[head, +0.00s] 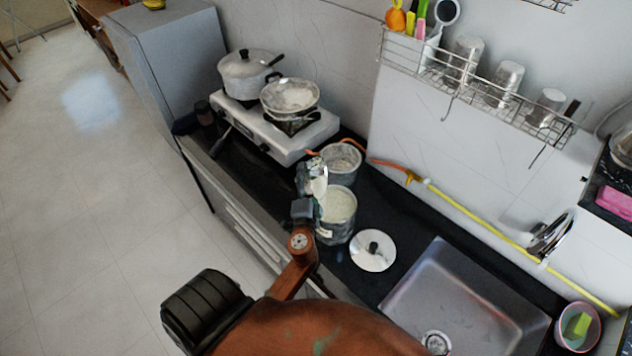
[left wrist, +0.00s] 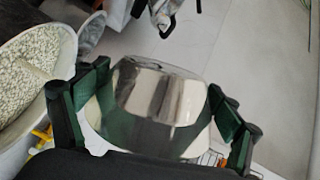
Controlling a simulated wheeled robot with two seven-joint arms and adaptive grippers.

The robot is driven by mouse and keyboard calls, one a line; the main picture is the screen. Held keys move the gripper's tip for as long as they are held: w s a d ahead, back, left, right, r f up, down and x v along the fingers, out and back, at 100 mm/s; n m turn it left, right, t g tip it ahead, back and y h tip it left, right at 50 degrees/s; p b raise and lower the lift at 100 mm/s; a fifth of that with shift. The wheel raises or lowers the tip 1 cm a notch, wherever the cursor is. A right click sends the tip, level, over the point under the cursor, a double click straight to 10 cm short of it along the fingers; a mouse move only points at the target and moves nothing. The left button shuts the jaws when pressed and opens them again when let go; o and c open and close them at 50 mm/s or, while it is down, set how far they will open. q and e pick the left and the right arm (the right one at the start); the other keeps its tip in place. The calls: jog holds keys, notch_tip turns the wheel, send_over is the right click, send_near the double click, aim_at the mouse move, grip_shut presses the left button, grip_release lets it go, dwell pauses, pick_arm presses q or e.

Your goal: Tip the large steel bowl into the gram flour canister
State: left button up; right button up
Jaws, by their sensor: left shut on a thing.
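My left gripper (head: 304,207) is over the dark counter, beside the near steel canister. In the left wrist view its green fingers (left wrist: 160,105) are shut on either side of a shiny steel bowl (left wrist: 158,92). In the head view the bowl (head: 318,172) is small, tilted and partly hidden by the gripper. The near canister (head: 333,233) is open and holds pale contents. A second open canister (head: 341,175) stands behind it. I cannot read which one is gram flour. In the left wrist view an open container (left wrist: 68,45) with pale grainy contents is left of the bowl. My right gripper is not in view.
A round lid (head: 372,262) lies on the counter right of the canisters, before the sink (head: 455,300). A stove (head: 290,150) with a lidded pot (head: 245,80) and a pan (head: 290,97) stands behind. A wire rack (head: 480,90) hangs on the wall.

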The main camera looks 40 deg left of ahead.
pick_arm(q)
jog(key=shift+r, duration=0.1)
dwell(0.5)
jog(key=shift+w+d+r+m, duration=0.2)
jog(key=shift+d+r+m, duration=0.1)
jog(key=shift+m, duration=0.3)
jog(key=shift+d, duration=0.1)
dwell(0.4)
jog(key=shift+w+d+r+m, duration=0.15)
jog(key=shift+d+r+m, duration=0.05)
jog(key=shift+m, duration=0.5)
jog(key=shift+t, duration=0.3)
jog(key=c, duration=0.4)
jog(key=shift+o, duration=0.2)
jog(key=shift+r+p, duration=0.1)
jog(key=shift+p, duration=0.3)
jog(key=shift+s+d+r+m+p, duration=0.15)
jog(key=shift+m+p, duration=0.3)
jog(key=shift+p, duration=0.35)
jog(key=shift+s+d+r+m+p, duration=0.15)
jog(key=shift+m+p, duration=0.3)
jog(key=shift+p, duration=0.3)
jog(key=shift+w+a, duration=0.1)
